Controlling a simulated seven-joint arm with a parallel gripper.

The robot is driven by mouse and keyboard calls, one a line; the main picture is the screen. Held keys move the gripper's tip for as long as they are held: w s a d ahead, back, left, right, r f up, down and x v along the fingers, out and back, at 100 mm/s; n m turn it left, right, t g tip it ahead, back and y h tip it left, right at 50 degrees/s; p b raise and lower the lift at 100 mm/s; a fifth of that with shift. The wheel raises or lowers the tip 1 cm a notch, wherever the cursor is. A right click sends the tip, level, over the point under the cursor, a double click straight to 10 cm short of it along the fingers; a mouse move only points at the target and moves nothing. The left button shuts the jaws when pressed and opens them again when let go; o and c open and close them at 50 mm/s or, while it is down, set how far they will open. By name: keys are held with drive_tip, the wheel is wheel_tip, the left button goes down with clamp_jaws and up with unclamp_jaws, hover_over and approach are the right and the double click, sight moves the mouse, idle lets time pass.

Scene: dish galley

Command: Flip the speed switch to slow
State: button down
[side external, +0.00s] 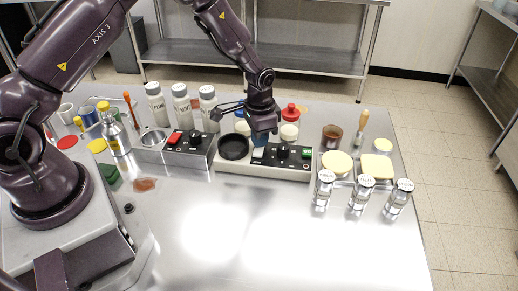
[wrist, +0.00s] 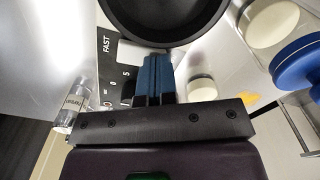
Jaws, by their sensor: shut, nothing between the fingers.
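The control panel (side external: 270,160) is a black plate on the front of a pale base, with a round black knob and a green button. In the wrist view the panel (wrist: 108,55) carries the word FAST and a dial scale. My gripper (side external: 260,141) points down at the left part of the panel. Its blue fingers (wrist: 154,78) are together with nothing between them, over the panel's edge near the black bowl. The speed switch cannot be made out; the fingers may hide it. I cannot tell whether they touch the panel.
A black round bowl (side external: 233,147) sits on the base left of the panel. Jars (side external: 361,191) and yellow-lidded tubs (side external: 337,162) stand right. The front steel table (side external: 240,220) is clear.

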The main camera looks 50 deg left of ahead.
sight(248, 154)
drive_tip(key=shift+r, duration=3.5)
drive_tip(key=shift+s, duration=0.1)
drive_tip(key=shift+s+d+f+n+g, duration=0.1)
drive_tip(key=shift+s+f+n+g, duration=0.1)
drive_tip(key=shift+s, duration=0.2)
drive_tip(key=shift+s+f+n+g, duration=0.1)
drive_tip(key=shift+s+f, duration=0.05)
drive_tip(key=shift+s, duration=0.25)
drive_tip(key=s+d+r+n+t, duration=0.2)
drive_tip(key=s+r+t, duration=0.4)
drive_tip(key=s+r, duration=1.6)
wheel_tip(248, 154, up, 2)
drive_tip(key=shift+d, duration=0.2)
drive_tip(key=c, duration=1.8)
unclamp_jaws()
